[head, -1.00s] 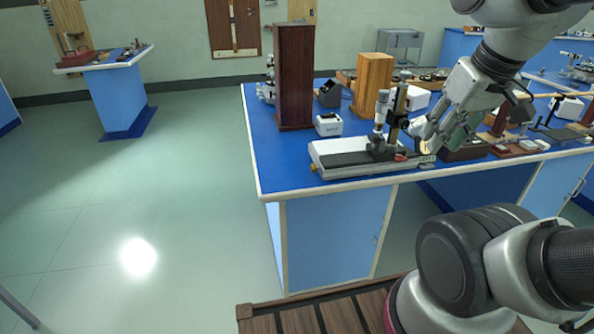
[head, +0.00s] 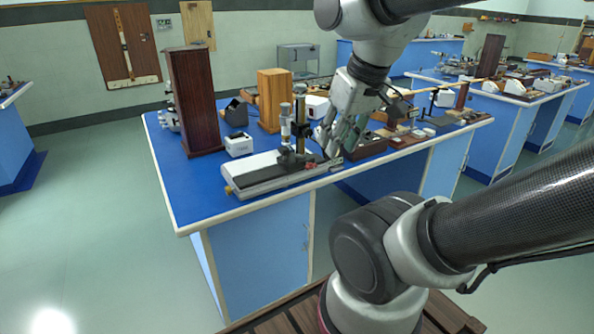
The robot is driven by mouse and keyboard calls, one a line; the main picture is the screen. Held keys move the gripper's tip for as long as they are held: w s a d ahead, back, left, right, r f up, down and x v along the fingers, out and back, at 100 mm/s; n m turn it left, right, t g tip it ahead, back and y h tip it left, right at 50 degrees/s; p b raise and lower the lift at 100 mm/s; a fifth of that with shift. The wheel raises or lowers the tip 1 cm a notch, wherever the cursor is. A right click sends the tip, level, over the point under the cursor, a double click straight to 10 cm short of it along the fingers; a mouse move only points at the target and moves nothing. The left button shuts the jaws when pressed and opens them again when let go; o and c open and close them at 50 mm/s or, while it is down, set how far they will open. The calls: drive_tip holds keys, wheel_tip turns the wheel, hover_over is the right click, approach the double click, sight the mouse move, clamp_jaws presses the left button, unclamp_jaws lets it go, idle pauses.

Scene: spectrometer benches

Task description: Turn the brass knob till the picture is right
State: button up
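A travelling microscope with a pale grey base (head: 262,172) and an upright silver tube (head: 286,122) stands near the front edge of the blue bench. A small brass-coloured part (head: 229,190) shows at the base's left front end; it is too small to tell if it is the brass knob. My gripper (head: 329,143) points down at the base's right end, close beside it. The gripper hides what lies directly behind its fingers. I cannot tell whether it touches anything or how far its fingers are apart. No picture or screen can be made out.
The blue bench (head: 178,203) has a pale edge. A tall dark wooden box (head: 193,100), a lighter wooden box (head: 273,98) and a small white device (head: 239,145) stand behind the microscope. A dark tray (head: 367,146) lies right of my gripper. Open floor (head: 105,215) lies left.

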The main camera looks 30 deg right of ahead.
drive_tip(key=shift+o, duration=0.4)
idle(0.4)
drive_tip(key=o, duration=0.3)
drive_tip(key=shift+a, duration=0.1)
